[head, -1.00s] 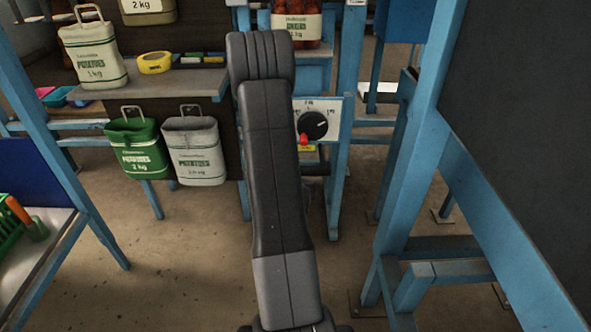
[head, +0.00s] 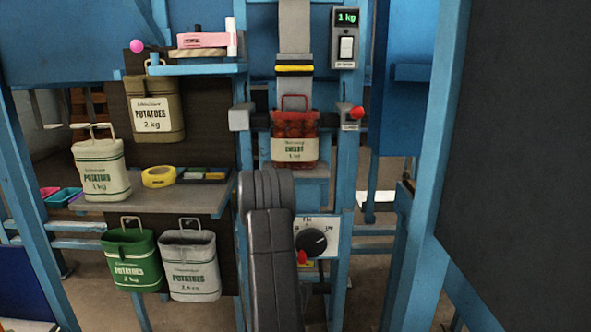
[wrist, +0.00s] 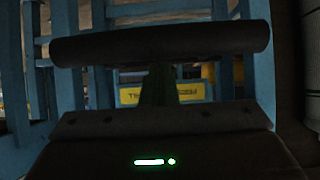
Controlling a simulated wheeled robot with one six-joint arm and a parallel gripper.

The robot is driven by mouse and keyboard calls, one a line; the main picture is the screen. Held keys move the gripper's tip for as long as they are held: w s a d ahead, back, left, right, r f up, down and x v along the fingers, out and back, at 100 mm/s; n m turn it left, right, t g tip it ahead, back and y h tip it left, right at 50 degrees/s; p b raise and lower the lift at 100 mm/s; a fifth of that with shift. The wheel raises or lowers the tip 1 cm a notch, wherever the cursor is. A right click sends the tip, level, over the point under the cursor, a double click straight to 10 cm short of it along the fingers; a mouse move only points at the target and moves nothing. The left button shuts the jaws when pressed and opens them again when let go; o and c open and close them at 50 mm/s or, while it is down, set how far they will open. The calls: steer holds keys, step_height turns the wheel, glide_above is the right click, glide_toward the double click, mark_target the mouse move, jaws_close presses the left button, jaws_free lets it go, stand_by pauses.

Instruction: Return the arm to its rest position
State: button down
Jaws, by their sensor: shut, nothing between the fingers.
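My arm (head: 270,250) rises from the bottom of the head view, in front of the blue frame, with its upper bend below the red onion sack. My gripper (wrist: 160,45) shows in the wrist view as a dark bar ahead of a dark body with small green lights. It is shut, with nothing held in it. The gripper does not show in the head view.
A red sack (head: 294,140) hangs under the strap beside a 1 kg display (head: 346,17). Potato sacks (head: 98,170) stand on and hang around the shelf (head: 160,200) at left. A dial (head: 311,242) sits right of my arm. A dark panel (head: 525,150) fills the right.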

steer(key=shift+s+r+p, duration=0.3)
steer(key=shift+r, duration=0.5)
steer(key=shift+s+r+p, duration=0.25)
steer(key=shift+r, duration=0.55)
steer(key=shift+s+r+p, duration=0.3)
steer(key=shift+r, duration=0.5)
